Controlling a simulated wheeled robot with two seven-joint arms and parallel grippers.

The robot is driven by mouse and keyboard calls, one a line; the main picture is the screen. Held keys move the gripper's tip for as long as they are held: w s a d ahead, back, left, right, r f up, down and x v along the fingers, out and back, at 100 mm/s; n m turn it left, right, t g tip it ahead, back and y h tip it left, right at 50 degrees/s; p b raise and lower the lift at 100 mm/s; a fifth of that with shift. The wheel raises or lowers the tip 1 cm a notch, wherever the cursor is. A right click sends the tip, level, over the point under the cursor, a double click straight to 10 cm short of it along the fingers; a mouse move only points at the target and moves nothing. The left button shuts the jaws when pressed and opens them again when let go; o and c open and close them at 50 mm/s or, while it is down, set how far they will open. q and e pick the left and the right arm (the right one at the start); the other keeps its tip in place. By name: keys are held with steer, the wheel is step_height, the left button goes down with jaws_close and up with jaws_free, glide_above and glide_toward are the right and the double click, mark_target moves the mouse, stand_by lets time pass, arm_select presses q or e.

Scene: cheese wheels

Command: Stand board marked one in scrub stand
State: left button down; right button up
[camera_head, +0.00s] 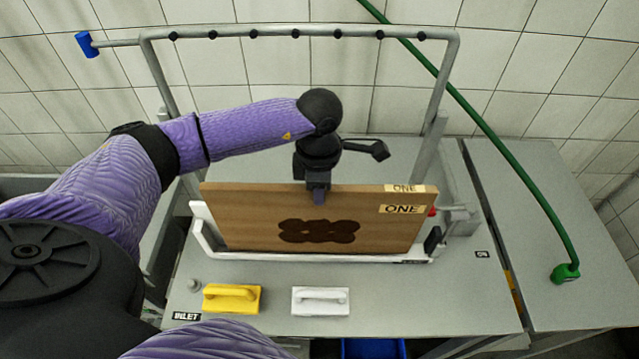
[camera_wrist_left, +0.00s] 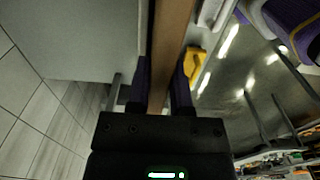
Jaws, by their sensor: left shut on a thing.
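The wooden board marked ONE (camera_head: 260,210) stands on its long edge, leaning slightly, in or just over the white scrub stand (camera_head: 208,238). It has a dark brown blotch on its face and ONE labels at its upper right. My left gripper (camera_head: 318,192) is shut on the middle of the board's top edge. The left wrist view shows the board (camera_wrist_left: 170,45) between the two fingers (camera_wrist_left: 162,95). Whether the board's lower edge rests fully in the stand is hard to tell. My right gripper is not in view.
A yellow brush (camera_head: 232,298) and a white brush (camera_head: 320,301) lie in front of the stand. A grey pipe frame (camera_head: 300,33) rises behind. A green hose (camera_head: 500,150) hangs at the right. A blue bin (camera_head: 372,348) is below the front edge.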

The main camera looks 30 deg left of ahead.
arm_select(q)
steer(key=shift+f, duration=0.5)
steer(key=shift+c, duration=2.2)
jaws_free()
